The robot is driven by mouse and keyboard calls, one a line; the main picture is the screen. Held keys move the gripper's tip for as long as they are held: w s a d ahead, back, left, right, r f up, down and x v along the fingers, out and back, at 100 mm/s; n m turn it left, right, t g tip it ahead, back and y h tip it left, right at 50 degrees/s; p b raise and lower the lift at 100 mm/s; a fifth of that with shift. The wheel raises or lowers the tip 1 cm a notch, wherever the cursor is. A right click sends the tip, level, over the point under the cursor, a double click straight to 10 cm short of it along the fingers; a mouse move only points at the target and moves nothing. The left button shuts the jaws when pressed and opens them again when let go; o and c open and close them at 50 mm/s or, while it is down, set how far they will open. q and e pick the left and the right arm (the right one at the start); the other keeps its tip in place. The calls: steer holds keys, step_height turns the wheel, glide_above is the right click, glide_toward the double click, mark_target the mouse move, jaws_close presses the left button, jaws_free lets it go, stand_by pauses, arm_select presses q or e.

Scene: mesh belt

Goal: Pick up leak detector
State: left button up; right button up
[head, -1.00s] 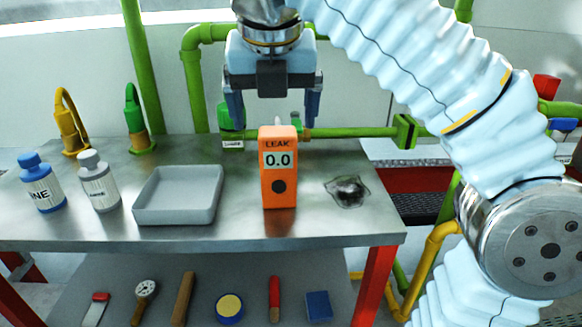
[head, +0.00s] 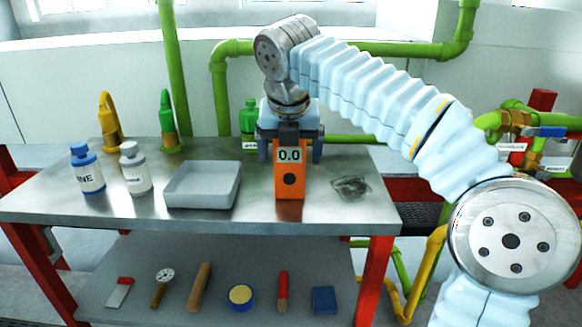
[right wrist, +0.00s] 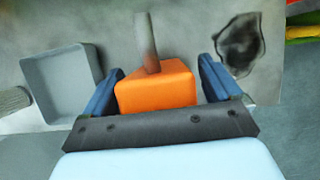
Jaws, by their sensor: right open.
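The leak detector (head: 290,183) is an orange box with a "0.0" display, standing upright on the metal workbench. Its top is partly hidden by my right gripper in the head view. My right gripper (head: 290,157) is open, with its blue fingers on either side of the detector's upper part. In the right wrist view the orange detector (right wrist: 157,90) lies between the two spread fingers, with gaps at both sides; a grey-and-brown probe stands up from its top. My left gripper is not in view.
A grey tray (head: 172,200) stands left of the detector, with a white bottle (head: 136,172) and a blue-capped bottle (head: 88,172) farther left. A dark crumpled patch (head: 351,187) lies to the right. Several tools lie on the lower shelf (head: 140,258). Green pipes run behind.

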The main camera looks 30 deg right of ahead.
steer(key=c, duration=1.4)
steer(key=shift+r, duration=0.1)
